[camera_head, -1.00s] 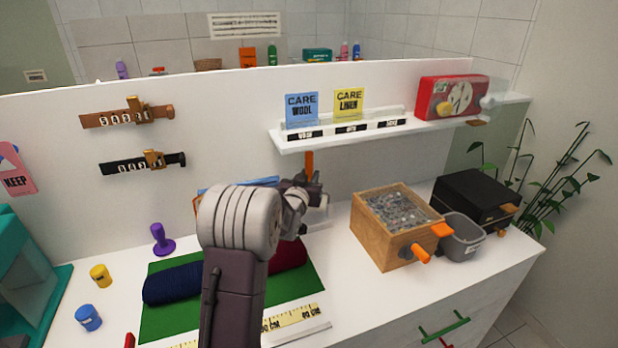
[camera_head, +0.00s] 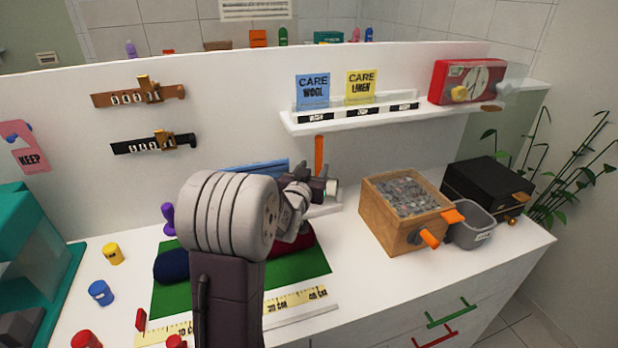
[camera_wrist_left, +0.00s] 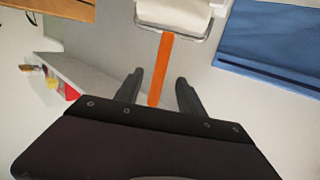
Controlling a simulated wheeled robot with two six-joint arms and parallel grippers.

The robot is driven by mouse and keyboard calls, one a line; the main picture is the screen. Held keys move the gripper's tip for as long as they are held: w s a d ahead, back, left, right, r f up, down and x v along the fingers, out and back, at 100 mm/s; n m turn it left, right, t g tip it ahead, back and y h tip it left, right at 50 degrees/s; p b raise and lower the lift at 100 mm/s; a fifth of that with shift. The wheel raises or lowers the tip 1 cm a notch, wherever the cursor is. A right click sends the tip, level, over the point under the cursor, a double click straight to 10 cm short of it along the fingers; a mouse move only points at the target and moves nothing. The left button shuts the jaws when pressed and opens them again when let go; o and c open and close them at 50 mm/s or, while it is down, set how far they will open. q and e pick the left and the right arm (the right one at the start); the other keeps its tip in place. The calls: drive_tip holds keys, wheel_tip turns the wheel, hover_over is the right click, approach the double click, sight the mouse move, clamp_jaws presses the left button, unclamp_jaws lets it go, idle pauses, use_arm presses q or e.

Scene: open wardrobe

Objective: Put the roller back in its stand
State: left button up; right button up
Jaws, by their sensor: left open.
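The roller shows as an upright orange handle (camera_head: 319,155) behind my left gripper (camera_head: 322,190) in the head view. In the left wrist view, the orange handle (camera_wrist_left: 163,68) runs up to a white roller head (camera_wrist_left: 175,14) with a grey edge around it. My left gripper (camera_wrist_left: 158,80) is open there, with the handle's free end seen between its two fingers. I cannot tell whether the fingers touch the handle. A white base (camera_head: 328,207) shows partly behind the gripper; whether the roller sits in it is unclear. My right gripper is out of view.
A wooden box (camera_head: 385,232) of grey pieces, a grey bin (camera_head: 474,225) and a black box (camera_head: 490,183) stand to the right. A green mat (camera_head: 300,262) lies in front.

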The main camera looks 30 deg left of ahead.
use_arm(q)
drive_tip(key=v, duration=0.5)
drive_tip(key=shift+s, duration=0.25)
drive_tip(key=w+d+r+m+g+h+p, duration=0.15)
drive_tip(key=d+r+h+p, duration=0.25)
drive_tip(key=d+p, duration=0.5)
drive_tip(key=s+d+f+g, duration=0.2)
drive_tip(key=s+f+g, duration=0.1)
drive_tip(key=s+f, duration=0.2)
drive_tip(key=s+d+f+m+g, duration=0.1)
drive_tip(key=s+d+f+g, duration=0.2)
drive_tip(key=s+f+g, duration=0.1)
drive_tip(key=s+d+f+g, duration=0.2)
drive_tip(key=s+f+g, duration=0.1)
drive_tip(key=s+f, duration=0.3)
drive_tip(key=shift+s+d+m+g+h, duration=0.25)
drive_tip(key=shift+s+h, duration=0.15)
drive_tip(key=shift+s, duration=0.4)
drive_tip(key=s+g, duration=0.1)
drive_tip(key=s, duration=0.1)
drive_tip(key=s+f+g, duration=0.1)
drive_tip(key=s, duration=0.1)
drive_tip(key=s+g, duration=0.1)
drive_tip(key=s, duration=0.1)
drive_tip(key=shift+s+f, duration=0.1)
drive_tip(key=shift+f, duration=0.2)
